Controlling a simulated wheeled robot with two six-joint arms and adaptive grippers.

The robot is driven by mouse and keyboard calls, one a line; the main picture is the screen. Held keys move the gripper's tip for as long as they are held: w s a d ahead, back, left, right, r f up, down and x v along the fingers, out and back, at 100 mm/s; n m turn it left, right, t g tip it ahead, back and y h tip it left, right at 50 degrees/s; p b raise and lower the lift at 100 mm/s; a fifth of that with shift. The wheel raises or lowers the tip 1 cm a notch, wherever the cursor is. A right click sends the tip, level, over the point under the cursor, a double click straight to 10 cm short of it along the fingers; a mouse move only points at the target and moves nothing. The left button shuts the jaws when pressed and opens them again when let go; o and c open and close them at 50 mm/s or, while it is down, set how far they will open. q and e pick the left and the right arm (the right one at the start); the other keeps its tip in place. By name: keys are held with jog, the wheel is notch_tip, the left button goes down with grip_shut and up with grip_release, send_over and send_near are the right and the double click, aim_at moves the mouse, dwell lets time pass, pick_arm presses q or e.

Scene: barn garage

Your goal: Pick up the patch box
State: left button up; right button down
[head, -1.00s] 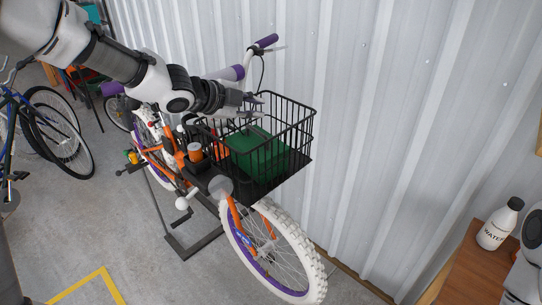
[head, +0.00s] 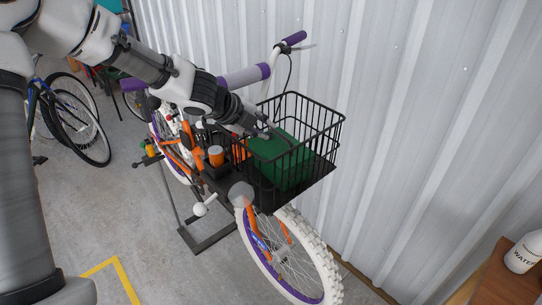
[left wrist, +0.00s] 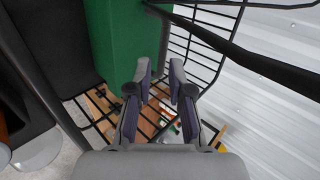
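The green box, which I take for the patch box (head: 279,158), lies in the black wire basket (head: 318,172) at the front of the bicycle. In the left wrist view the green box (left wrist: 128,40) fills the upper middle, just beyond my fingertips. My left gripper (head: 284,139) reaches over the basket's near rim beside the box. Its two fingers (left wrist: 160,84) stand apart with nothing between them, and I cannot tell whether they touch the box. The box's lower part is partly hidden by the wires. My right gripper is out of view.
The basket rim and wires surround the box. A white corrugated wall (head: 410,110) stands close behind the bicycle. An orange cup-like container (head: 216,156) is left of the basket. A white water bottle (head: 524,252) stands on a wooden table (head: 487,274) at lower right.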

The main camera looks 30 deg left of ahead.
aim_at(280, 135)
pick_arm(q)
jog(key=shift+w+a+f+b, duration=0.2)
jog(key=shift+w+f+b, duration=0.3)
jog(key=shift+f+b, duration=0.15)
jog(key=w+d+f+b, duration=0.2)
jog(key=d, duration=0.1)
jog(key=shift+w, duration=0.15)
jog(key=shift+w+a+f, duration=0.15)
jog(key=shift+w+f, duration=0.7)
jog(key=shift+w, duration=0.15)
jog(key=shift+w+a, duration=0.1)
jog(key=shift+w, duration=0.05)
jog(key=shift+r, duration=0.1)
jog(key=shift+s+d, duration=0.2)
jog(key=shift+s, duration=0.05)
grip_shut()
